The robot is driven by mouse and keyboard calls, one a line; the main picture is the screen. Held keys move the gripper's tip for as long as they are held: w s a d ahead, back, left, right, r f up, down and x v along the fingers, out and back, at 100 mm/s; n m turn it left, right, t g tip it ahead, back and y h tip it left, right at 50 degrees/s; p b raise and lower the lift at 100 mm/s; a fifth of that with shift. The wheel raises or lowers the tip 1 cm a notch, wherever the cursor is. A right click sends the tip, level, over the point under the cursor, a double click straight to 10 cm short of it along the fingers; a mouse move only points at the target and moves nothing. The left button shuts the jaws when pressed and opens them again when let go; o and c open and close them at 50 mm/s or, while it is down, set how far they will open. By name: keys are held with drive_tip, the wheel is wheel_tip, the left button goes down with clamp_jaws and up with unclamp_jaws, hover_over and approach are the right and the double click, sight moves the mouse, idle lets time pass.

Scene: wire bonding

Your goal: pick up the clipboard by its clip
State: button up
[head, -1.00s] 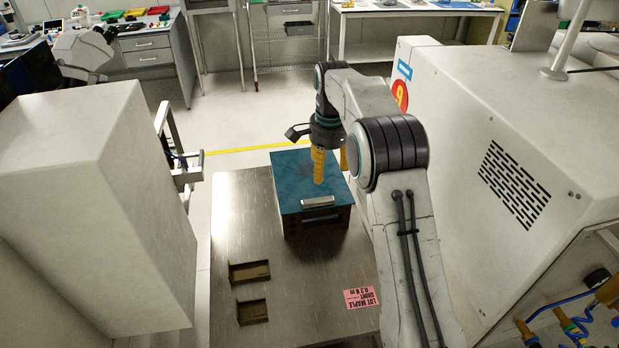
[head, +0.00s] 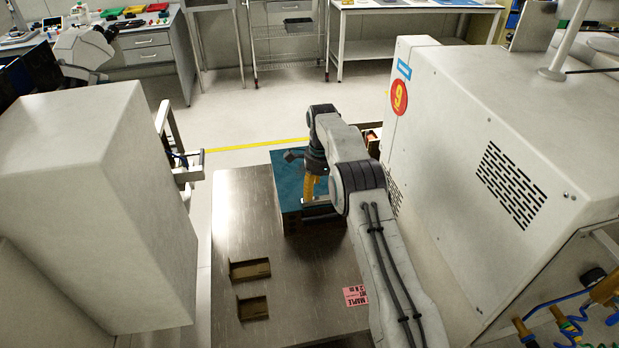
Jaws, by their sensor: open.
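A teal clipboard (head: 288,172) lies flat on top of a dark box on the steel table. Its silver clip (head: 318,202) is at the near edge and is partly hidden by my arm. My gripper (head: 311,196), with yellow fingers, points down right at the clip. I cannot tell whether the fingers touch it. My arm covers the right part of the clipboard and box.
The steel table (head: 232,212) has two small brass-coloured trays (head: 250,269) at the near left and a pink label (head: 355,296) at the near right. A large white machine (head: 450,150) stands close on the right, and a white cabinet (head: 100,200) on the left.

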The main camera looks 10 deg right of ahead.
sight(318, 200)
drive_tip(key=shift+w+a+f+p, duration=0.15)
drive_tip(key=shift+f+p, duration=0.45)
drive_tip(key=shift+f, duration=1.8)
drive_tip(key=shift+c, duration=0.4)
clamp_jaws()
